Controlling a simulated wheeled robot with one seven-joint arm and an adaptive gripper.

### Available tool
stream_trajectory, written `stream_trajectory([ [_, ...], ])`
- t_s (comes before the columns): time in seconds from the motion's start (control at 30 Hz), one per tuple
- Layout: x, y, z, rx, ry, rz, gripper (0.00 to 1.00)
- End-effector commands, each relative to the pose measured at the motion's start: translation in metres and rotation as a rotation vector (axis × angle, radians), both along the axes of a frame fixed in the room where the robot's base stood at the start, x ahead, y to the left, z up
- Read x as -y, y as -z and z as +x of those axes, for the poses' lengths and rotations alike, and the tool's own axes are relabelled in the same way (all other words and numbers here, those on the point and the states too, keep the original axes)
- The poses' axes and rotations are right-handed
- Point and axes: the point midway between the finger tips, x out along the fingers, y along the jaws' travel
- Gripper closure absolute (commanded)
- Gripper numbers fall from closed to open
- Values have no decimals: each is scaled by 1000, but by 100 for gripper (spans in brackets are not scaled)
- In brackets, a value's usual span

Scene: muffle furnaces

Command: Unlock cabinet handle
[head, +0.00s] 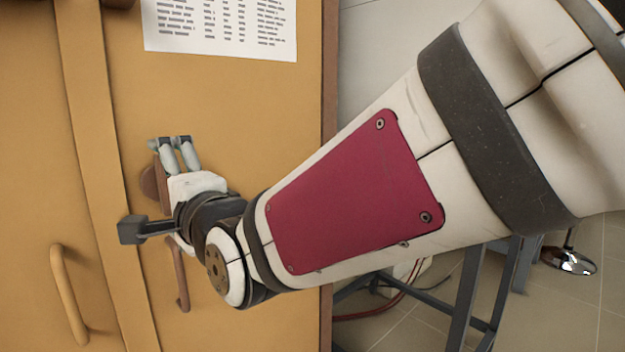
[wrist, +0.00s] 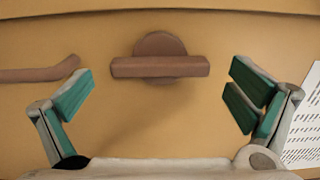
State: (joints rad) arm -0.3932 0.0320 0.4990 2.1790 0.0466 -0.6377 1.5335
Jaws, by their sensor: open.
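The cabinet (head: 235,100) is orange-yellow and fills the left of the head view. In the wrist view its lock handle (wrist: 160,67) is a brown bar on a round base, lying across the picture. In the head view the lock handle (head: 148,183) is mostly hidden behind my gripper (head: 168,143). My gripper also shows in the wrist view (wrist: 160,92), open and empty, with its green-padded fingers apart on either side of the bar. The fingers do not appear to touch it.
A brown pull handle (head: 180,275) is below the lock handle; it shows at left in the wrist view (wrist: 40,72). A lighter pull handle (head: 68,295) is on the left door. A printed sheet (head: 220,28) hangs above. A metal stand (head: 465,300) is at right.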

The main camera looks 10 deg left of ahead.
Motion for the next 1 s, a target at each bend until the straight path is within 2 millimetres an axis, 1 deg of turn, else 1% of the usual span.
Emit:
stream_trajectory([
  [0.3, 44, -1, -38, 4, 1, -2, 0],
  [0.53, 70, 0, -59, 1, 1, 0, 0],
  [0.73, 80, 0, -68, 0, 0, 0, 0],
  [1.0, 82, 1, -69, -1, 1, 1, 0],
])
